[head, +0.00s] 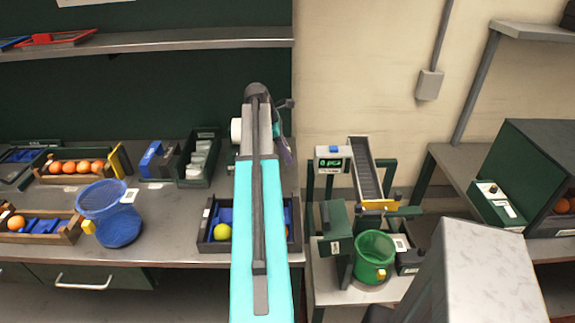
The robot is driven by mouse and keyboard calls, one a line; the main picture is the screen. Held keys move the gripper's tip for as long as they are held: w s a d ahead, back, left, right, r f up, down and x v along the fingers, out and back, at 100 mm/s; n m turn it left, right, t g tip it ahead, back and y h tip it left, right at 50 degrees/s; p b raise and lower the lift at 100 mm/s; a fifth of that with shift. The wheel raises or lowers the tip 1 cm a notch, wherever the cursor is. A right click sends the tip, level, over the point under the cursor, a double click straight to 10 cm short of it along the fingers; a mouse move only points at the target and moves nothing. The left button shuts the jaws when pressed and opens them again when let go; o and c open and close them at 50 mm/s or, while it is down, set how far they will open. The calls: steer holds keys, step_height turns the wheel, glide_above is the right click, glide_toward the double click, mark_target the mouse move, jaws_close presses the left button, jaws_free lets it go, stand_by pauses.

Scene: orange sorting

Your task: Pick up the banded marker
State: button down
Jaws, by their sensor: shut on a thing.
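My arm reaches away over the bench and hides much of its own end. My gripper (279,134) shows only in part, just right of the arm's far end. It is shut on a slim purple thing, which looks like the banded marker (287,153); it slants down to the right, above the back of the bench. Its bands are too small to make out, and the fingertips are not clear.
Below the arm is a dark tray (209,245) with a yellow ball. A blue mesh basket (110,215) and orange crates stand left. At right are a small conveyor (367,170), a green bucket (374,256) and a dark green box (530,160). A shelf (150,41) runs above.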

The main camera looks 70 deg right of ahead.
steer(key=shift+r, duration=1.45)
